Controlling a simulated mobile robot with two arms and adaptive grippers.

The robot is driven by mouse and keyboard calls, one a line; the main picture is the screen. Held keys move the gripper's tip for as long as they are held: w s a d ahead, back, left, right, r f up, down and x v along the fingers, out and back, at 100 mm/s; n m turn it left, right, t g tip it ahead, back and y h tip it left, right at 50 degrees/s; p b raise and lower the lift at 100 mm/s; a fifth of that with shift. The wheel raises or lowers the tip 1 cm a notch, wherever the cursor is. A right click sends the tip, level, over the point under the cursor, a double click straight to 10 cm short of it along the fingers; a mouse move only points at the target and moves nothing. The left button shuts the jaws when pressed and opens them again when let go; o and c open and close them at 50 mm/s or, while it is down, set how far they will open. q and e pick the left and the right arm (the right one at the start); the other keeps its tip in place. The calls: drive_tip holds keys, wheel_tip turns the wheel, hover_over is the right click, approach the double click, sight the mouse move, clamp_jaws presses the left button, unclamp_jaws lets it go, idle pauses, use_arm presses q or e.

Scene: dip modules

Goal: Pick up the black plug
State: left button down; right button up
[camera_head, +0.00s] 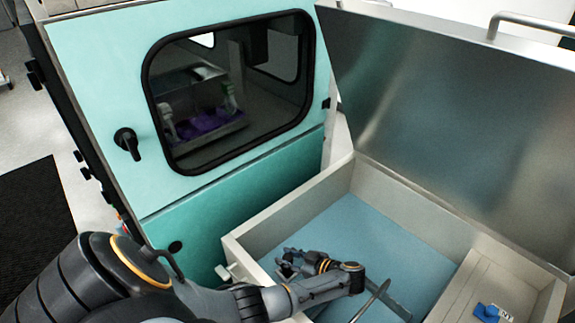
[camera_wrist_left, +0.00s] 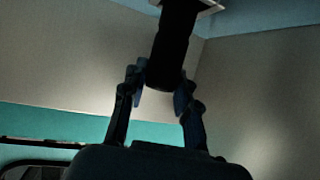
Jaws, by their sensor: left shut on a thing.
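The black plug (camera_wrist_left: 172,45) is a dark cylinder in the left wrist view, running from the top edge down between the fingertips. My left gripper (camera_wrist_left: 158,92) is shut on its lower end. A pale grey piece shows by the plug's top end. In the head view my left gripper (camera_head: 284,263) is low inside the open box, near its left wall, and points left. The plug is too small and dark to make out clearly there. My right gripper is not in view.
The pale box (camera_head: 290,212) has a blue floor (camera_head: 385,237) and a raised metal lid (camera_head: 460,110). A blue piece (camera_head: 486,311) lies on the ledge at right. A turquoise cabinet door (camera_head: 90,75) with a dark window stands at the left. The back of the floor is clear.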

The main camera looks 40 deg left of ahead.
use_arm(q)
drive_tip(key=shift+r, duration=0.65)
wheel_tip(320, 180, up, 8)
drive_tip(key=shift+r, duration=0.25)
idle(0.4)
